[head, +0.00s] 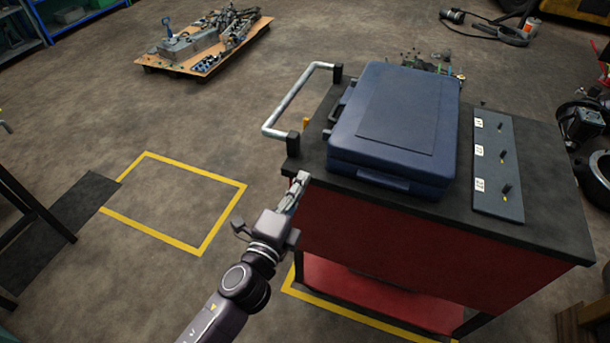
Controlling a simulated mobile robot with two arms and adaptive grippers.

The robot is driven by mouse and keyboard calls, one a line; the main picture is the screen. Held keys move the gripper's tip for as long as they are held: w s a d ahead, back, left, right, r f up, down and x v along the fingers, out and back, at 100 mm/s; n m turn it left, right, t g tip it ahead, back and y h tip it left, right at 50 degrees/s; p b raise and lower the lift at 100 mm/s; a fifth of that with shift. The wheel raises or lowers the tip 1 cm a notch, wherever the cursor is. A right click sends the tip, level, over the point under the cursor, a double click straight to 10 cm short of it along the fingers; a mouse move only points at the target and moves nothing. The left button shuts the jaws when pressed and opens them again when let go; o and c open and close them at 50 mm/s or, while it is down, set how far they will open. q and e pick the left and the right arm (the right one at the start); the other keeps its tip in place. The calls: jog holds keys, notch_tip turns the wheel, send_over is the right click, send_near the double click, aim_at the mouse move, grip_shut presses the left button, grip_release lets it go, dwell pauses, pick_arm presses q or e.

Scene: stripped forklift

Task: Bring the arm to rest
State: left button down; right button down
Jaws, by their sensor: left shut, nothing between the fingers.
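My left arm comes in from the bottom of the head view. My left gripper (299,187) is shut and empty, with its fingertips pointing up in the picture. It appears beside the left edge of the red cart (390,262), below the cart's metal handle (297,99). I cannot tell whether it touches the cart. My right gripper is not in view.
A closed blue case (405,110) lies on the cart's dark top, left of a grey panel (497,165) with several small labelled pieces. A yellow floor square (222,222) is empty at left. A wooden board (207,58) with machine parts lies farther back.

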pick_arm(q)
jog(key=shift+s, duration=0.1)
dwell(0.3)
jog(key=s+a+f+n+g+y, duration=0.1)
jog(key=s+a+f+n+g, duration=0.25)
jog(key=f, duration=0.95)
jog(key=s+a+f+n+g+y, duration=0.2)
jog(key=s+a+f+n, duration=0.15)
jog(key=f, duration=0.85)
jog(key=s+a+f+n+g+y, duration=0.1)
jog(key=s+a+f+n+g, duration=0.25)
jog(key=f, duration=0.95)
jog(key=s+a+f+n+g, duration=0.2)
jog(key=s+f, duration=0.4)
jog(key=s, duration=0.6)
jog(key=s+a+f+n+g+y, duration=0.1)
jog(key=s+f, duration=0.5)
jog(key=s, duration=0.6)
jog(key=s+a+f+n+g, duration=0.4)
jog(key=s+a+f+n, duration=0.1)
jog(key=s, duration=0.7)
notch_tip(320, 180, down, 2)
jog(key=shift+s+a+f+n+y, duration=0.1)
jog(key=shift+s+a+n+y, duration=0.05)
jog(key=shift+a+n+y, duration=0.25)
